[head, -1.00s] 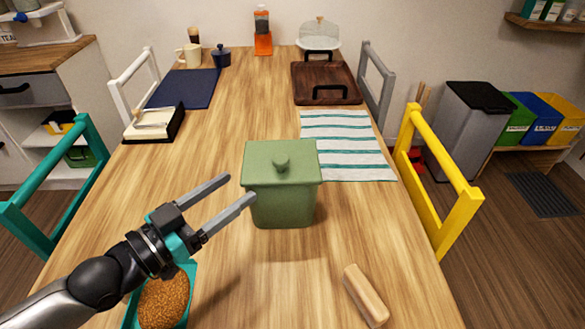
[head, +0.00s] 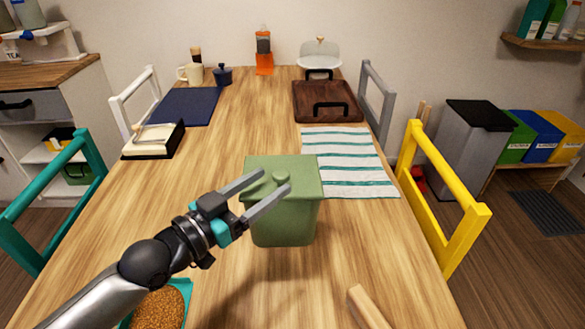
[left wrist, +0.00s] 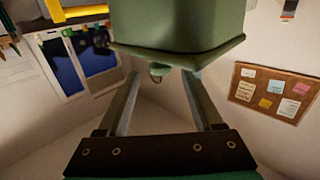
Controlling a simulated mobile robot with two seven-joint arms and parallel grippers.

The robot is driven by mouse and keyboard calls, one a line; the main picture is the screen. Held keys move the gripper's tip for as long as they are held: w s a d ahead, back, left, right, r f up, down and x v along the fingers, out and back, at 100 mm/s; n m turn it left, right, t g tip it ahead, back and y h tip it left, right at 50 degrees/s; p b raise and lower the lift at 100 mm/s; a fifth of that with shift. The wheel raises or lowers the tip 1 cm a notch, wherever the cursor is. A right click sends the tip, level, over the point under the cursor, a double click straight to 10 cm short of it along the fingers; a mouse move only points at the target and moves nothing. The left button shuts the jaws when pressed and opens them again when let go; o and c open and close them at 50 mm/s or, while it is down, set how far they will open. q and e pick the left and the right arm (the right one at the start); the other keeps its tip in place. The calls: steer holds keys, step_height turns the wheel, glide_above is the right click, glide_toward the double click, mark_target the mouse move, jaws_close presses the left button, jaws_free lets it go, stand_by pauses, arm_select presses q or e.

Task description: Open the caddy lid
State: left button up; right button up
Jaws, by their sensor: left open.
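The green caddy (head: 285,222) stands upright on the wooden table, with its lid (head: 300,168) shut and a round knob (head: 280,179) on top. My left gripper (head: 276,179) is open, its two fingers reaching over the lid with the knob between or very near their tips. In the left wrist view the caddy (left wrist: 180,22) appears upside down, and the knob (left wrist: 158,72) shows between the open fingers (left wrist: 157,80), seemingly without contact. My right gripper is in neither view.
A teal container of brown grounds (head: 158,308) and a wooden block (head: 367,307) lie in front. A striped towel (head: 350,160) lies behind right. A dark wooden tray (head: 325,100) stands farther back. Chairs line both sides; the table left of the caddy is clear.

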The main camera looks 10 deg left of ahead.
mark_target(286, 171)
arm_select(q)
steer(key=shift+b+x, duration=0.65)
steer(key=shift+x, duration=3.05)
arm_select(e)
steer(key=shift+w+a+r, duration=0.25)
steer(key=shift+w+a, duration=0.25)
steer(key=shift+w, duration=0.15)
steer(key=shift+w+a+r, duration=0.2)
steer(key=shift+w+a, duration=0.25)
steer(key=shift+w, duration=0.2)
arm_select(q)
steer(key=shift+c, duration=0.4)
jaws_close()
